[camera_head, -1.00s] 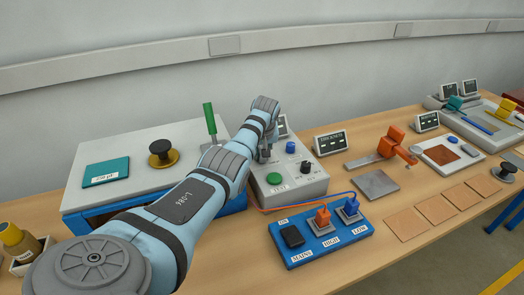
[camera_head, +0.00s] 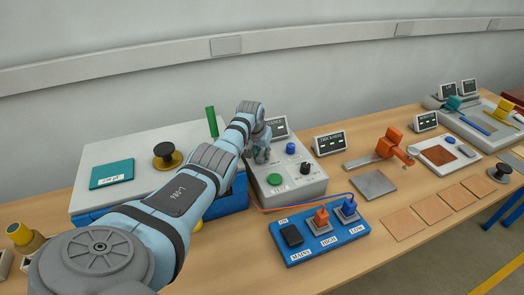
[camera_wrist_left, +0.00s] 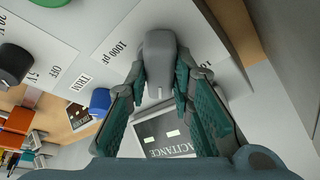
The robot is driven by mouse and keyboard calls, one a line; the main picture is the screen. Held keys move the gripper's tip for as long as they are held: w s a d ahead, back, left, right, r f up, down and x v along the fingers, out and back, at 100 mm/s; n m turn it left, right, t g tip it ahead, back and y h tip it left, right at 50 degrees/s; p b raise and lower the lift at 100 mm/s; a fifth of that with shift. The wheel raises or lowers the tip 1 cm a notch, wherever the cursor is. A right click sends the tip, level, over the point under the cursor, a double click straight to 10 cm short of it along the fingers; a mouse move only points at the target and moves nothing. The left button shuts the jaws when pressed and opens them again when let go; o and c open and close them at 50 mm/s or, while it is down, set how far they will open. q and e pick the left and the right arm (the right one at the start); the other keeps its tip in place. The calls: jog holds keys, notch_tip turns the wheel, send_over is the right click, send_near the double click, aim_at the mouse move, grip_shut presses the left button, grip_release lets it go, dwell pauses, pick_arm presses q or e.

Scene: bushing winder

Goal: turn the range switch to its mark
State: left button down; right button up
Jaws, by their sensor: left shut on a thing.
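The range switch (camera_wrist_left: 160,60) is a grey, elongated knob on the light top of the grey meter box (camera_head: 310,183). In the left wrist view it stands between the fingers, beside the printed "1000 pF" label; a white line on its lower end points down the picture, toward the capacitance display (camera_wrist_left: 165,135). Another label to its right is partly covered. My left gripper (camera_wrist_left: 160,82) is shut on the knob. In the head view my left gripper (camera_head: 262,153) is at the box's back left and hides the knob. My right gripper is not in view.
A green button (camera_head: 274,180), a blue button (camera_head: 290,147) and a black knob (camera_head: 306,168) sit on the same box. A blue switch panel (camera_head: 320,238) with cables stands in front. A white-topped unit (camera_head: 135,148) with a green handle (camera_head: 211,121) stands left.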

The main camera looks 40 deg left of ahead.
pick_arm(q)
jog(key=shift+m, duration=0.3)
jog(key=c, duration=1.4)
grip_release()
jog(key=shift+w, duration=0.1)
jog(key=v, duration=1.2)
jog(key=shift+a, duration=0.2)
